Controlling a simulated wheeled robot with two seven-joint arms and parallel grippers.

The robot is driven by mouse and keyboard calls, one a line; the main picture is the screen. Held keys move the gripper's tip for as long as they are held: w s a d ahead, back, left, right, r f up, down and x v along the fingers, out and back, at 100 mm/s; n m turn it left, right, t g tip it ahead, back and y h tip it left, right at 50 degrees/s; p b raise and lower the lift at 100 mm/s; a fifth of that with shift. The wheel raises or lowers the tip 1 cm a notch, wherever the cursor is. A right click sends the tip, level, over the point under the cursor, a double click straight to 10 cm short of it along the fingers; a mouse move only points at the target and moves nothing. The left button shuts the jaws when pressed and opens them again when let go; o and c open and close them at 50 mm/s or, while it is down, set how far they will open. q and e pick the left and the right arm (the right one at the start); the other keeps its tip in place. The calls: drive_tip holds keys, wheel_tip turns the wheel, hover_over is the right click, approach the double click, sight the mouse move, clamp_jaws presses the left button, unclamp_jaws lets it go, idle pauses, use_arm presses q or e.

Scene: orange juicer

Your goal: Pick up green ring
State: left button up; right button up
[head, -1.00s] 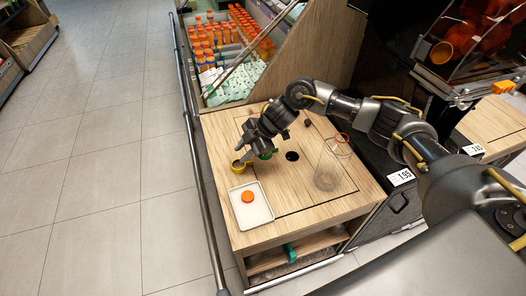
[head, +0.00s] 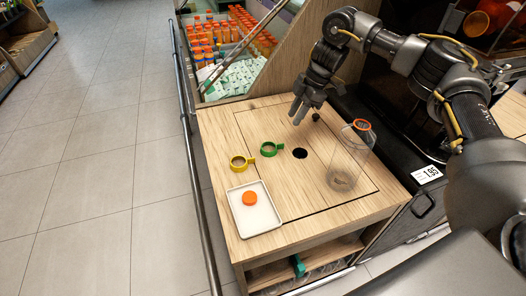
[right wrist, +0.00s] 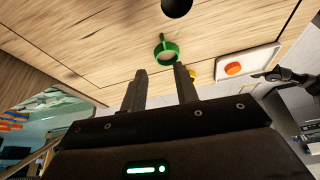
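The green ring (head: 268,149) lies on the wooden table top, with its short handle pointing right towards a dark round hole (head: 300,153). It also shows in the right wrist view (right wrist: 166,52), beyond my fingertips and roughly in line with the gap between them. My right gripper (head: 297,113) is above the table, behind and to the right of the green ring, apart from it. Its two fingers (right wrist: 160,70) stand apart with nothing between them. A dark arm part at the right edge of the wrist view (right wrist: 285,77) looks like my left gripper; its finger state is unclear.
A yellow ring (head: 242,162) lies left of the green ring. A white tray (head: 273,221) holding an orange cap (head: 250,198) is in front. A clear jug (head: 347,160) with an orange rim stands right of the hole. Bottles (head: 215,35) fill a bin behind.

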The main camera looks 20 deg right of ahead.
sight(268, 155)
drive_tip(key=x, duration=0.5)
drive_tip(key=shift+f, duration=0.15)
drive_tip(key=shift+s+x, duration=0.15)
drive_tip(key=shift+x, duration=0.75)
drive_tip(key=shift+s+x, duration=0.2)
drive_tip(key=shift+x, duration=0.65)
drive_tip(key=shift+s+x, duration=0.15)
drive_tip(key=shift+x, duration=0.75)
drive_tip(key=shift+c, duration=0.4)
clamp_jaws()
